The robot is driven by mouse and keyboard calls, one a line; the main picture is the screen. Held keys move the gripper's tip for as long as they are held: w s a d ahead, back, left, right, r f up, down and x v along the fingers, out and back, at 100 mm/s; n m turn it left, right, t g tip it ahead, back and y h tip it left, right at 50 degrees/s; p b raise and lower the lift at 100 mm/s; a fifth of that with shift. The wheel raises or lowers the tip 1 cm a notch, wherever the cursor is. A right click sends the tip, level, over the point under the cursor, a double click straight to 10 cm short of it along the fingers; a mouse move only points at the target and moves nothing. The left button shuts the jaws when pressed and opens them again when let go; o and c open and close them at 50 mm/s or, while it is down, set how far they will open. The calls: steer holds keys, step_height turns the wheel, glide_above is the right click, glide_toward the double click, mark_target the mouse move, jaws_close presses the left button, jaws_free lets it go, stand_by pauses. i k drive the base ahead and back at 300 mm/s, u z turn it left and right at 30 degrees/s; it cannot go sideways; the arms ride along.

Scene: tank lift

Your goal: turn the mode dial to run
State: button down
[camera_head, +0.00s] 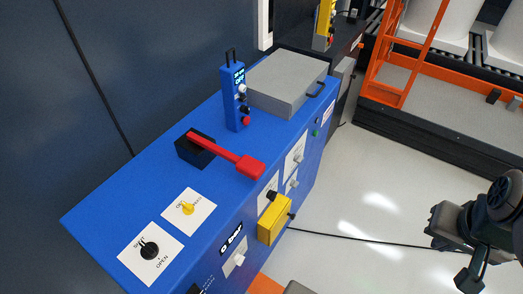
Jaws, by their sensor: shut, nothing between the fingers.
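A blue cabinet top (155,185) carries two dials on white plates. The yellow dial (187,208) has small lettering on its plate that seems to start with OFF; the rest is too small to read. The black dial (149,249), nearer the front left, has a plate that seems to read SHUT and OPEN. I cannot read RUN on either plate. My gripper (467,279) is at the lower right edge, over the pale floor, well apart from the cabinet and both dials. It is shut and holds nothing.
A red lever (228,156) on a black base sticks out behind the yellow dial. A blue control box (236,97) and a grey box (286,82) stand farther back. A yellow box (274,220) juts from the front face. The floor (375,190) between cabinet and gripper is mostly clear, with a thin cable.

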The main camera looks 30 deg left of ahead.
mark_target(271, 195)
steer(key=u, duration=1.5)
